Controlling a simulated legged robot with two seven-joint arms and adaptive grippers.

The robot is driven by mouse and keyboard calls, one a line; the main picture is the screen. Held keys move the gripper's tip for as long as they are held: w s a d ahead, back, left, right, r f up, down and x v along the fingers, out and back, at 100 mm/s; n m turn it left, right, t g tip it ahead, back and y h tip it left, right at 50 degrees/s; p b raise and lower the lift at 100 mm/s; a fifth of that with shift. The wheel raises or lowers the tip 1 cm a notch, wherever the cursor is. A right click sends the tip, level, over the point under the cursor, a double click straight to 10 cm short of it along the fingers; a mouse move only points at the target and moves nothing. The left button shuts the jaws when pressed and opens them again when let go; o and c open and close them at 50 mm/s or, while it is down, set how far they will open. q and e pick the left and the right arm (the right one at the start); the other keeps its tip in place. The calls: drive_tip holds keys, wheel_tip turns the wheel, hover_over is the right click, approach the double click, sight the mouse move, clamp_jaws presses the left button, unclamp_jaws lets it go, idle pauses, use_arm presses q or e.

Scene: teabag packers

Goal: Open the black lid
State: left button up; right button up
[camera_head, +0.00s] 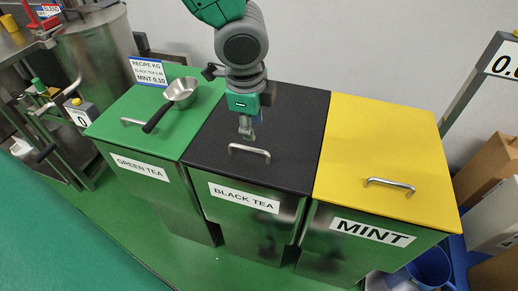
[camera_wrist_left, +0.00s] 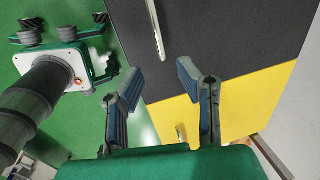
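The black lid (camera_head: 290,115) lies flat and closed on the bin labelled BLACK TEA (camera_head: 243,198). Its silver bar handle (camera_head: 249,151) runs along the front edge. My left gripper (camera_head: 246,138) hangs over the lid just behind the handle and hides part of the lid. In the left wrist view my left gripper (camera_wrist_left: 158,88) has its two fingers spread apart with nothing between them. There the lid (camera_wrist_left: 215,35) and its handle (camera_wrist_left: 155,28) show beyond the fingers, and the handle is not gripped. My right gripper is not in view.
The green lid (camera_head: 192,127) at left carries a metal scoop (camera_head: 180,92) and a recipe card (camera_head: 147,71). The yellow lid (camera_head: 375,140) of the MINT bin adjoins at right. A wall stands close behind. Boxes (camera_head: 488,165) and a blue bucket (camera_head: 432,268) sit at right.

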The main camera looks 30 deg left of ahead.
sight(257, 150)
use_arm(q)
drive_tip(key=f, duration=0.2)
drive_tip(key=w+f+b, duration=0.1)
drive_tip(key=f, duration=0.2)
drive_tip(key=f+b, duration=0.1)
drive_tip(key=f, duration=0.1)
drive_tip(key=shift+w+d+f, duration=0.1)
drive_tip(key=shift+w+f, duration=0.15)
drive_tip(key=shift+f, duration=0.5)
drive_tip(key=shift+w+a+f, duration=0.1)
drive_tip(key=shift+a+f, duration=0.05)
drive_tip(key=shift+a, duration=0.1)
drive_tip(key=shift+d, duration=0.1)
clamp_jaws()
